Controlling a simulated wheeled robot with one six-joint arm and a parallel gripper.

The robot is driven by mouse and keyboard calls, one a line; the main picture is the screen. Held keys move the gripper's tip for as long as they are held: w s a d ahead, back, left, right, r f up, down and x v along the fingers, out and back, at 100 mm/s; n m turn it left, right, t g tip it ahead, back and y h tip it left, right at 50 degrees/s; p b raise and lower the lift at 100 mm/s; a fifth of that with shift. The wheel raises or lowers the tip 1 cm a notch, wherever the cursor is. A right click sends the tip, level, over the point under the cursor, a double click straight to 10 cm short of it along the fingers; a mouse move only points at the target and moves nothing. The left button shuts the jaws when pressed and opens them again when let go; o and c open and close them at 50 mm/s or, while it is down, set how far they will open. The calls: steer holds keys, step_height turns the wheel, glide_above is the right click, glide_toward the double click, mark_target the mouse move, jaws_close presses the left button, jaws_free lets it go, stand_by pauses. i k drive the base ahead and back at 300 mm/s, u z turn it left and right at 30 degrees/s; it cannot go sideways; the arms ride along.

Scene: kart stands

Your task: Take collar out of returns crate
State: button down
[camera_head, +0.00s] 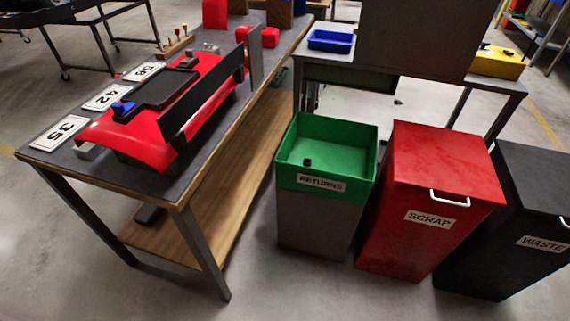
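The returns crate (325,198) is a tall box with a grey lower body, a green upper part and a "RETURNS" label on its front. Its top is open and shows a green inside. One small dark piece (307,161) lies inside, toward the left; it may be the collar, but it is too small to tell its shape. My gripper is not in view.
A closed red scrap bin (425,200) stands right of the crate, then a black waste bin (515,220). A workbench (180,185) with a red kart part and number plates is on the left. A table with a blue tray (331,40) stands behind. Floor in front is clear.

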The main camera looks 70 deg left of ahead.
mark_target(306, 159)
steer(key=u, duration=2.85)
steer(key=i, duration=0.65)
steer(key=z, duration=0.5)
steer(key=k, duration=0.5)
steer(key=u, duration=0.2)
steer(key=i, duration=1.1)
steer(key=z, duration=0.3)
